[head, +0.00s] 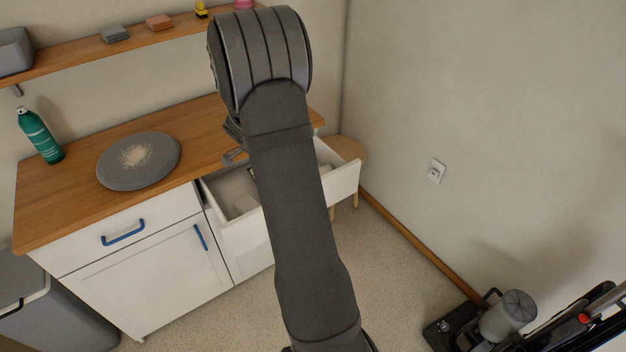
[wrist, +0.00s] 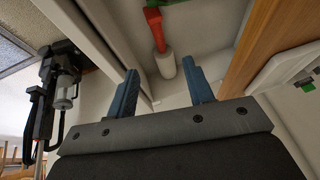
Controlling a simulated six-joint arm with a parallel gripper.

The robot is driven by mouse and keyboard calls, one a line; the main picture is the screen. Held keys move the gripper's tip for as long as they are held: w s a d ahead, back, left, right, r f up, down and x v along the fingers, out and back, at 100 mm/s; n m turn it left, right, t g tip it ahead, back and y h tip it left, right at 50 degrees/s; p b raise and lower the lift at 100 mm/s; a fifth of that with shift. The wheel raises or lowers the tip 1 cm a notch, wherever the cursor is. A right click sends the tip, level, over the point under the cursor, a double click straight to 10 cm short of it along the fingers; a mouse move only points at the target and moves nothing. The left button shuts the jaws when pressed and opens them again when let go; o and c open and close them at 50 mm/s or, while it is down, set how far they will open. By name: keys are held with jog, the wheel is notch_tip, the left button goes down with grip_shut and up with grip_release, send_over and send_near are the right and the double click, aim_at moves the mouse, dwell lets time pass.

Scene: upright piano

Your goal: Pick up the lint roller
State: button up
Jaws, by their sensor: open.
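The lint roller (wrist: 165,66) shows in the wrist view, with a white cylindrical head and what looks like a red and green handle reaching toward the top edge. It lies in the open white drawer (head: 345,180). My gripper (wrist: 163,80) is open, its two blue fingers apart, with the roller's white head seen between and beyond them. I see no contact; the exact distance is hard to tell. In the head view my arm covers much of the drawer, and I cannot make out the roller there.
The wooden counter (head: 60,205) above the drawer holds a grey round plate (head: 115,170) with crumbs and a green spray can (head: 40,135). A wooden stool (head: 350,150) stands behind the drawer. An upright vacuum cleaner (head: 510,315) stands at lower right. The floor between is clear.

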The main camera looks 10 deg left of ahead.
jog(key=x, duration=1.1)
jog(key=shift+w+d+f, duration=0.1)
jog(key=shift+w+f, duration=0.05)
jog(key=shift+f, duration=0.2)
jog(key=shift+s+x, duration=0.2)
jog(key=shift+x, duration=1.15)
jog(key=shift+s+x, duration=0.2)
jog(key=shift+x, duration=1.15)
jog(key=shift+f, duration=0.15)
grip_shut()
